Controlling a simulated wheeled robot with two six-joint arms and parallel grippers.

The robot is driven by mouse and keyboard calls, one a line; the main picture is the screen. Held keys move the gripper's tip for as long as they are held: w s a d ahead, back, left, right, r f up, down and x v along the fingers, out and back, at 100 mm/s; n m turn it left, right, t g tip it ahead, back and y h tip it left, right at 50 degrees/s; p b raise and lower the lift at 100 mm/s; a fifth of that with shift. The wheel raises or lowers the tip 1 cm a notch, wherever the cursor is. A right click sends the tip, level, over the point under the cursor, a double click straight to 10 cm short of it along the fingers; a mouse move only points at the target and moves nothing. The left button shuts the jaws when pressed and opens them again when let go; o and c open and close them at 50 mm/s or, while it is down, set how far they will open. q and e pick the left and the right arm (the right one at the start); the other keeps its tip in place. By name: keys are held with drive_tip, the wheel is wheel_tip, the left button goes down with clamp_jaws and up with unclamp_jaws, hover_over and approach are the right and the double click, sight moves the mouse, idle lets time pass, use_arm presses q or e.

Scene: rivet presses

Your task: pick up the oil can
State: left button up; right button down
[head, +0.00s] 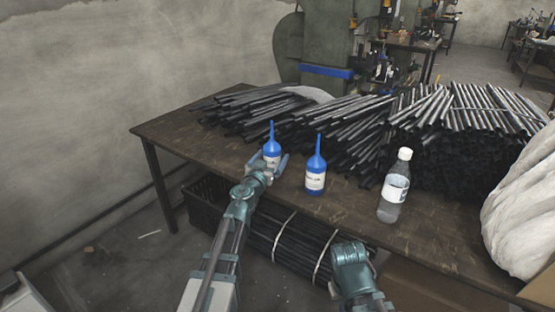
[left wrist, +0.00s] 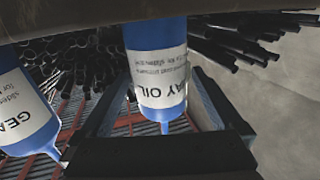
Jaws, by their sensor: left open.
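The oil can is a blue bottle with a thin spout and white label (head: 272,149), standing on the table (head: 180,131). My left gripper (head: 270,163) is open at it, with a finger on each side. In the left wrist view this can (left wrist: 158,70) appears upside down between the open fingers (left wrist: 160,105), its label reading "WAY OIL"; I cannot tell whether the fingers touch it. A second, similar blue bottle (head: 315,180) stands just to the right; in the left wrist view it (left wrist: 25,110) shows at the left, label starting "GEA". My right gripper's fingers do not show.
A clear bottle with a white cap (head: 393,190) stands farther right. Bundles of dark rods (head: 440,150) cover the back of the table. A white sack (head: 520,220) is at the right edge. The table's front left is bare.

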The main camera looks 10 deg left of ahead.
use_arm(q)
drive_tip(key=shift+w, duration=0.7)
drive_tip(key=shift+s, duration=0.1)
drive_tip(key=shift+c, duration=0.4)
clamp_jaws()
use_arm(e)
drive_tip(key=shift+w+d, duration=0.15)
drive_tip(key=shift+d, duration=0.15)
use_arm(q)
drive_tip(key=shift+r, duration=0.1)
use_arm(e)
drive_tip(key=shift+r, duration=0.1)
